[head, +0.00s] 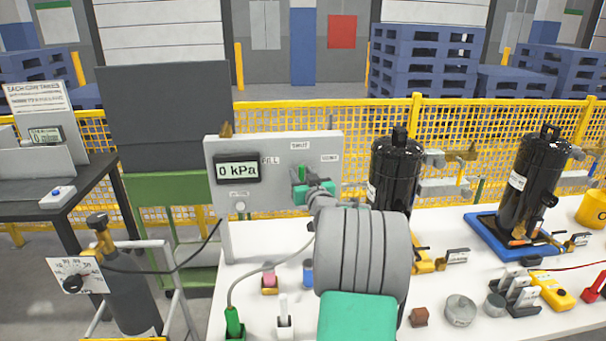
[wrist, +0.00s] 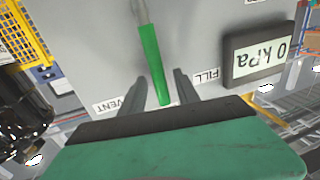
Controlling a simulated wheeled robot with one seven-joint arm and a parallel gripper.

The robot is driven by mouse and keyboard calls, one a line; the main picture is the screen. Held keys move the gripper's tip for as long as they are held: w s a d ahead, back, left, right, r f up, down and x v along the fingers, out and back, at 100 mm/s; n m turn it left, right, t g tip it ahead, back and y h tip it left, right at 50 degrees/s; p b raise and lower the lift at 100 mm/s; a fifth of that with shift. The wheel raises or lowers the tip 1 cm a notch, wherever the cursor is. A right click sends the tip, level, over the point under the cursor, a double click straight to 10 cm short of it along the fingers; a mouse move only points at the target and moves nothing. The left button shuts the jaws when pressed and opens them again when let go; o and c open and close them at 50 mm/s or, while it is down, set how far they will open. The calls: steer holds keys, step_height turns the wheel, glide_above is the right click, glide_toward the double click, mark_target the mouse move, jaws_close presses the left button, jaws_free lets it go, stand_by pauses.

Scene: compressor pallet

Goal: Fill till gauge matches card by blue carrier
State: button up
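The grey gauge panel (head: 222,205) stands on the white table, and its display (head: 238,169) reads 0 kPa. The display also shows upside down in the wrist view (wrist: 258,52). A green lever (wrist: 155,65) on the panel points toward the SHUT label (head: 300,146), between FILL and VENT. My gripper (wrist: 160,80) is open, with its fingers on either side of the lever and gaps showing. The blue carrier (head: 481,225) holds a black compressor (head: 534,180) at the right. A small card (head: 578,240) stands by it; its writing is too small to read.
Another black compressor (head: 396,170) stands behind my arm on a yellow carrier (head: 425,262). Small blocks, a round tin (head: 460,310) and a yellow meter (head: 552,290) lie at the front right. A gas bottle (head: 125,295) with a hose stands left of the table.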

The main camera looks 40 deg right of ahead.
steer(key=shift+c, duration=0.4)
jaws_close()
stand_by(0.8)
